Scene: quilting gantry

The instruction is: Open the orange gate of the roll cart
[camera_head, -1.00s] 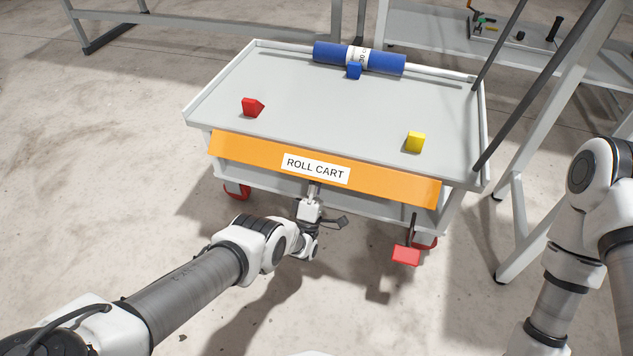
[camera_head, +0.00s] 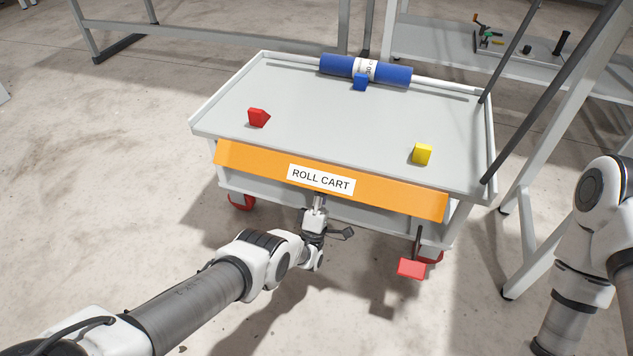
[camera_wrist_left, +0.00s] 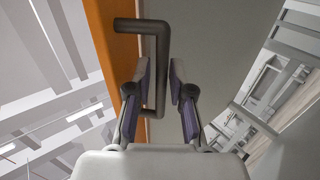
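The orange gate (camera_head: 400,201), labelled ROLL CART, spans the front edge of the roll cart (camera_head: 300,100). My left gripper (camera_head: 319,200) is just below the gate's lower edge, near its middle, with the fingertips partly hidden. In the left wrist view, a dark bracket-shaped handle (camera_wrist_left: 157,60) stands out from the orange gate (camera_wrist_left: 112,40). The fingers of my left gripper (camera_wrist_left: 163,95) are open on either side of the handle's bar, with gaps visible. My right arm shows at the right edge of the head view, but its gripper is out of the picture.
A blue roll (camera_head: 390,73) lies at the cart's back, with a blue block (camera_head: 360,82) before it. A red block (camera_head: 258,117) and a yellow block (camera_head: 422,154) sit on top. A red pedal (camera_head: 411,268) juts out front right. Grey frame posts (camera_head: 540,170) stand at right.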

